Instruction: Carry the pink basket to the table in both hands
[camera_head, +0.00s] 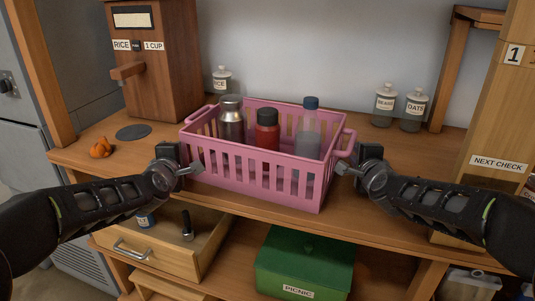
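The pink basket (262,166) stands upright on the wooden table (400,190), near its front edge. It holds a dark bottle with a silver cap (231,120), a red jar with a black lid (267,128) and a clear bottle with a blue cap (309,130). Loop handles stick out at its left and right ends. My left gripper (193,169) is by the basket's lower left front corner, below the left handle. My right gripper (344,168) is by its right end, just below the right handle (347,141). Contact is unclear, and neither finger gap shows clearly.
A rice dispenser (160,65), dark disc (133,132) and orange object (101,148) are at left. Labelled jars (385,105) stand at the back. Below are an open drawer (160,245) and a green picnic box (305,262).

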